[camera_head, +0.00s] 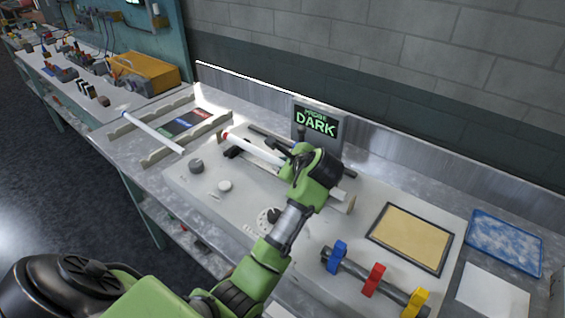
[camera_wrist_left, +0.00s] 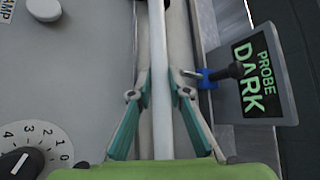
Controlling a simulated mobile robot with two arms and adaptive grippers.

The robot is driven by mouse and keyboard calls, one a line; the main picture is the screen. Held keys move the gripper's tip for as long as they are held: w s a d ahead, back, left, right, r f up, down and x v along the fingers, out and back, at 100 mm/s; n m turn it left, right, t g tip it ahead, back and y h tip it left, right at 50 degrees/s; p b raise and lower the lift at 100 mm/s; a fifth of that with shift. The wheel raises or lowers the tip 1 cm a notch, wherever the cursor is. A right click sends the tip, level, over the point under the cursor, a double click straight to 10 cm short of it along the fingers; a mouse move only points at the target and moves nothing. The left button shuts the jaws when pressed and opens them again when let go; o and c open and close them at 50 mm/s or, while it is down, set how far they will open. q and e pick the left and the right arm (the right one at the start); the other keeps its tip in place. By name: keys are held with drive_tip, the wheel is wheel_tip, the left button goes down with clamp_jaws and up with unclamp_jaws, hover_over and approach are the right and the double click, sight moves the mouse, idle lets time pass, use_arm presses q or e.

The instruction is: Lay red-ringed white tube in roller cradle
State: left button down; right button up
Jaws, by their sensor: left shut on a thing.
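The red-ringed white tube (camera_head: 256,149) points up and left from my left gripper (camera_head: 296,160) in the head view; its red ring shows near the far end. In the left wrist view the white tube (camera_wrist_left: 160,80) runs straight between the two teal fingertips (camera_wrist_left: 161,78), which are shut on it. The roller cradle (camera_head: 349,205) lies below and along the tube, partly hidden by my gripper and wrist. I cannot tell whether the tube touches its rollers. My right gripper is in neither view.
A notched wooden rack (camera_head: 160,154) at left holds a blue-ringed white tube (camera_head: 150,131). The "PROBE DARK" display (camera_head: 316,124) stands behind the cradle. Knobs (camera_head: 196,166), a tan pad (camera_head: 411,238), a blue tray (camera_head: 505,243) and coloured clamps (camera_head: 374,280) occupy the bench.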

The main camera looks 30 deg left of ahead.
use_arm(q)
drive_tip(key=shift+f, duration=0.15)
drive_tip(key=c, duration=1.9)
unclamp_jaws()
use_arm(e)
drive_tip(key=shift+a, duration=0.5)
use_arm(q)
drive_tip(key=shift+d+r, duration=0.1)
drive_tip(key=shift+r, duration=0.1)
drive_tip(key=v, duration=1.1)
drive_tip(key=shift+s+d+r+b, duration=0.2)
drive_tip(key=shift+s+d+b, duration=0.05)
drive_tip(key=shift+b, duration=0.2)
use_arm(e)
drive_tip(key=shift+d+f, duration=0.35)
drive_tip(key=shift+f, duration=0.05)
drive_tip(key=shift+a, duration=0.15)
